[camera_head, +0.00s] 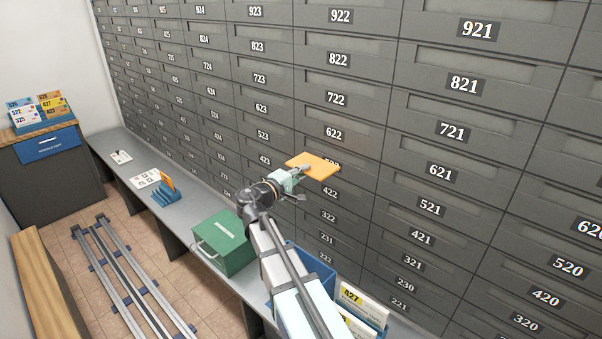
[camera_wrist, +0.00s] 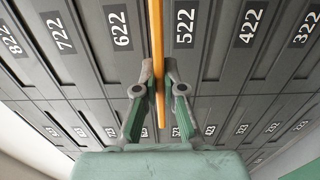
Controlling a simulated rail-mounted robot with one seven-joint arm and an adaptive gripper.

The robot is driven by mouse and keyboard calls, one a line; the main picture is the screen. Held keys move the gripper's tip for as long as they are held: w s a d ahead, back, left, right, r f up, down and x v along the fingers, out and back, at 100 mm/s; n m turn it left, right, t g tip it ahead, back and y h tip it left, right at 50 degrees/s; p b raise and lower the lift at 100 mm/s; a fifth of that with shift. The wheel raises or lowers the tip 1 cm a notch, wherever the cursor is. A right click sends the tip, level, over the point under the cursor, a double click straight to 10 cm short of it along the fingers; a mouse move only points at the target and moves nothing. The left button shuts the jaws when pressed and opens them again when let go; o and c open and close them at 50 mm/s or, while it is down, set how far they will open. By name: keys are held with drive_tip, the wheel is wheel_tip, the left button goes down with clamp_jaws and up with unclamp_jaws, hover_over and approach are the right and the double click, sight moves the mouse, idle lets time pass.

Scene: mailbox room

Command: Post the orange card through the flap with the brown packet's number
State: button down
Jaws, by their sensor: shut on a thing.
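The orange card (camera_head: 318,162) is held flat, away from my wrist, in front of the grey mailbox wall. My gripper (camera_head: 302,171) is shut on its near edge. In the wrist view the card (camera_wrist: 157,35) shows edge-on between the fingers, in line with the gap between flap 622 (camera_wrist: 121,28) and flap 522 (camera_wrist: 185,28). In the head view the card partly covers the 522 label. I cannot tell whether its far edge touches the wall. Tan packets (camera_head: 50,102) stand among white ones in a rack at the far left. I cannot tell which one is the brown packet.
A grey bench (camera_head: 128,178) runs along the wall, bearing a blue holder (camera_head: 166,196) with an orange item, a green box (camera_head: 224,243) and a blue bin (camera_head: 318,268). White envelopes marked 427 (camera_head: 362,302) stand front right. Rails (camera_head: 128,280) lie on the floor.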

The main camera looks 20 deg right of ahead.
sight(322, 160)
drive_tip(key=shift+p+x, duration=0.55)
drive_tip(key=shift+x, duration=1.9)
drive_tip(key=shift+b+x, duration=0.8)
drive_tip(key=shift+x, duration=1.2)
drive_tip(key=shift+w+d, duration=0.15)
drive_tip(key=shift+b+x, duration=1.1)
drive_tip(key=shift+x, duration=1.8)
drive_tip(key=c, duration=1.2)
unclamp_jaws()
drive_tip(key=shift+s+f, duration=0.2)
drive_tip(key=shift+s, duration=0.05)
drive_tip(key=shift+s+a, duration=0.1)
drive_tip(key=shift+a, duration=0.15)
drive_tip(key=shift+b+v, duration=1.2)
drive_tip(key=shift+v, duration=2.95)
